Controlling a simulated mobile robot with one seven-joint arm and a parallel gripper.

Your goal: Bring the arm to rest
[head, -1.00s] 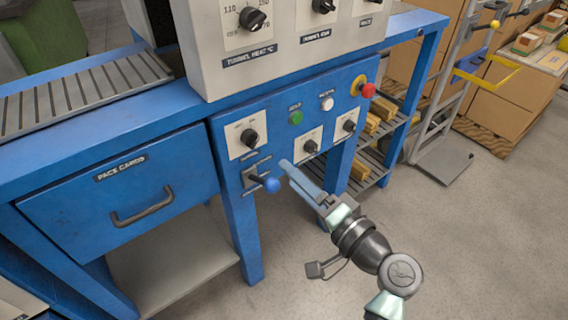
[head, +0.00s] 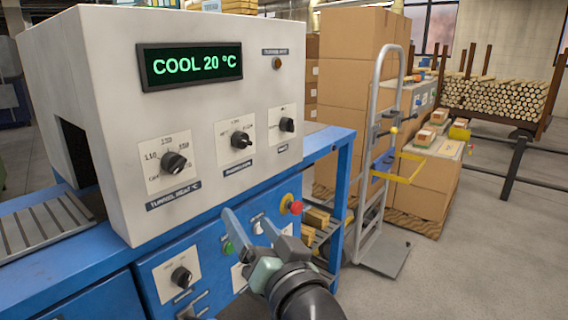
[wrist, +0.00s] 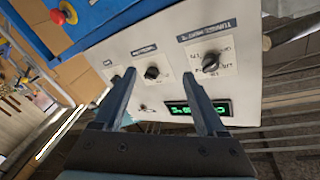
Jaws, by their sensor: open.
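My gripper (head: 252,222) is raised in front of the blue control panel (head: 210,250) in the head view. Its two fingers are apart, with nothing between them. In the wrist view, my gripper (wrist: 165,95) points toward the white machine box, fingers spread and empty. I cannot tell whether it touches the panel; it looks apart from it. The white machine box (head: 105,110) has a display (head: 190,65) reading COOL 20 °C and several black knobs. The display also shows in the wrist view (wrist: 197,108).
A red mushroom button (head: 296,208) and a green button (head: 228,248) are on the blue panel near my gripper. A grey hand truck (head: 375,190) and stacked cartons (head: 355,60) stand to the right. Open floor lies at the lower right.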

